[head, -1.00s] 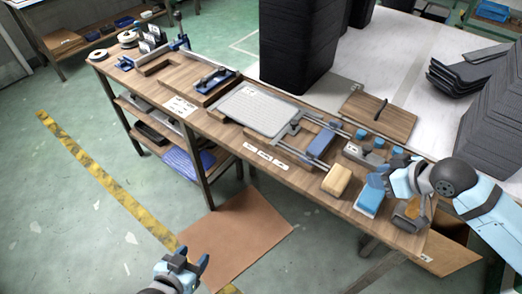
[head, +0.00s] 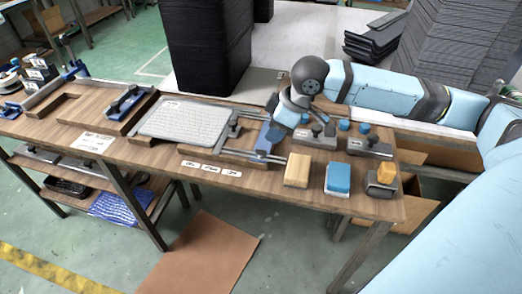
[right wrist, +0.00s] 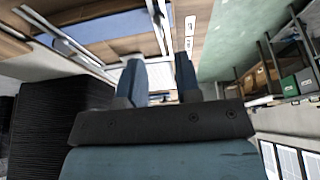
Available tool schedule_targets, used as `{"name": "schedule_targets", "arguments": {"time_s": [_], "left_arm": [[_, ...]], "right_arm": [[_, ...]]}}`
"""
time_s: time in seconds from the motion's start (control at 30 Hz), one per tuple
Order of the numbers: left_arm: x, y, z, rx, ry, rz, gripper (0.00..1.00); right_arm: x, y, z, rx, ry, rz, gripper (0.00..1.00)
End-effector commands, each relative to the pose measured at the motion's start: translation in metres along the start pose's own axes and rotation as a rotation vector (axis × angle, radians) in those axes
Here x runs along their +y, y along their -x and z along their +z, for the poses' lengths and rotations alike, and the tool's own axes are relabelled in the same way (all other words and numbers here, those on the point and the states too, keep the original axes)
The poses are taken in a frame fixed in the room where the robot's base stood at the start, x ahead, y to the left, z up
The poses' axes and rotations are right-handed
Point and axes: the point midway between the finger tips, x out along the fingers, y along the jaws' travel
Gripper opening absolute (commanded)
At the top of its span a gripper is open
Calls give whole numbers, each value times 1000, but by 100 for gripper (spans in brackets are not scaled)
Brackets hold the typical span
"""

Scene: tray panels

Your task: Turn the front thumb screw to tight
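In the head view my right gripper (head: 272,134) points down over the rail fixture on the workbench, by the blue block (head: 268,141). The wrist hides part of the fixture. In the right wrist view its two blue fingers (right wrist: 160,78) stand apart with nothing clear between them; metal rails (right wrist: 160,25) lie beyond. I cannot pick out the front thumb screw for certain; the fixture's metal clamp bar (head: 230,127) and rails (head: 262,156) show, but small. Whether the fingers touch anything cannot be told. My left gripper is out of view.
A grey tray panel (head: 184,122) lies left of the fixture. Blue-topped knobs (head: 343,125) and grey blocks (head: 318,138) stand right of it. A tan block (head: 297,170), a blue-topped block (head: 338,179) and an orange-topped block (head: 386,175) line the front right. Dark stacks (head: 205,45) rise behind.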

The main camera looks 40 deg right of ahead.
Motion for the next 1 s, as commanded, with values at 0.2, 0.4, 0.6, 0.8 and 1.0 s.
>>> {"name": "schedule_targets", "arguments": {"time_s": [0.2,0.4,0.6,0.8,1.0], "left_arm": [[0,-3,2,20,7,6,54],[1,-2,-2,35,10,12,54],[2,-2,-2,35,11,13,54],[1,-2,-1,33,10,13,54],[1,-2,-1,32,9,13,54]], "right_arm": [[0,-48,1,1,-1,-2,31],[0,-70,0,1,-1,-1,31],[0,-77,0,2,0,0,31],[0,-76,0,2,0,0,31],[0,-76,0,2,0,0,0]]}}
